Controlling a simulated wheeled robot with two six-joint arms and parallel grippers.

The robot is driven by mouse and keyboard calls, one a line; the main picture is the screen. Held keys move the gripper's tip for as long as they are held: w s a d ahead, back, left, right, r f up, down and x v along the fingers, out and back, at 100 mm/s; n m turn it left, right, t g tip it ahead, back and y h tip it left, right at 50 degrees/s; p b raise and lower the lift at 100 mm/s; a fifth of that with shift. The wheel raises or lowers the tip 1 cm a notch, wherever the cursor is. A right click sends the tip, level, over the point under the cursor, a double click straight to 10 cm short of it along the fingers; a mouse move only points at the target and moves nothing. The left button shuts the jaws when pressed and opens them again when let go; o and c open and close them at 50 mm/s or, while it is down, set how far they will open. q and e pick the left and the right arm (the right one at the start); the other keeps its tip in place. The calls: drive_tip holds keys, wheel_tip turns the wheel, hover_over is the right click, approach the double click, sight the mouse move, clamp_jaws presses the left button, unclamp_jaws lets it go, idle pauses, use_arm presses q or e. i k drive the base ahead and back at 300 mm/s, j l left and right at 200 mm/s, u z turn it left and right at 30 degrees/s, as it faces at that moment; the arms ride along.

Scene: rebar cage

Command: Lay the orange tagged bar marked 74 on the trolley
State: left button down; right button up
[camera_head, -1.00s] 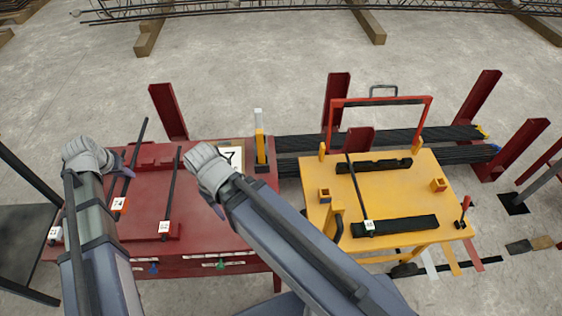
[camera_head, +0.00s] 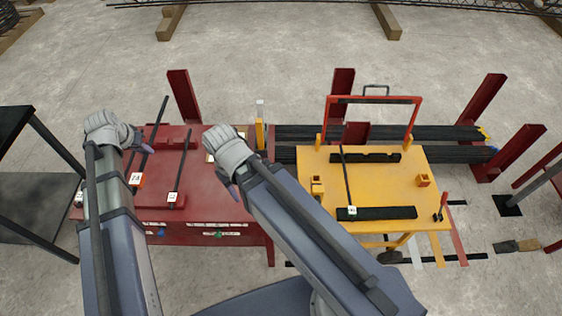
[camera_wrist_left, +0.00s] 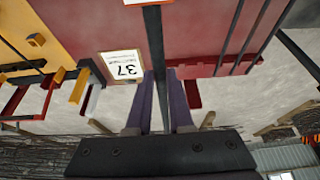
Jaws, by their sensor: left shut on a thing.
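The bar with the orange-edged tag (camera_head: 137,180) is dark and thin, tilted in the head view over the left part of the red bench. Its tag seems to read 74, but is small. My left gripper (camera_head: 138,147) is shut on this bar, which runs between its purple fingers in the left wrist view (camera_wrist_left: 160,88). The bar seems to be above the bench top. The yellow trolley (camera_head: 400,177) stands to the right; a white-tagged bar (camera_head: 346,180) lies across its black supports. My right gripper (camera_head: 232,190) is over the bench's right part; its jaw opening is unclear.
The red bench (camera_head: 205,190) carries another white-tagged bar (camera_head: 182,165). A card marked 37 (camera_wrist_left: 122,67) shows in the left wrist view. The trolley has a red upright frame (camera_head: 375,99) at its back and yellow posts. Black bars on red stands lie behind it.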

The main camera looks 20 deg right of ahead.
sight(395, 180)
drive_tip(key=k+l, duration=0.15)
drive_tip(key=l, duration=0.2)
drive_tip(key=k+l, duration=0.2)
drive_tip(key=l, duration=0.15)
drive_tip(key=k+l, duration=0.15)
drive_tip(key=l, duration=0.25)
drive_tip(key=k+l, duration=0.2)
drive_tip(key=l, duration=0.15)
drive_tip(key=k+l, duration=0.1)
drive_tip(key=l, duration=0.4)
drive_tip(key=k+l, duration=0.1)
drive_tip(key=l, duration=0.4)
drive_tip(key=k+l, duration=0.1)
drive_tip(key=l, duration=0.4)
drive_tip(key=k+l, duration=0.1)
drive_tip(key=l, duration=0.4)
drive_tip(key=i+l, duration=0.1)
drive_tip(key=l, duration=0.3)
drive_tip(key=i+l, duration=0.1)
drive_tip(key=l, duration=0.75)
drive_tip(key=i, duration=0.05)
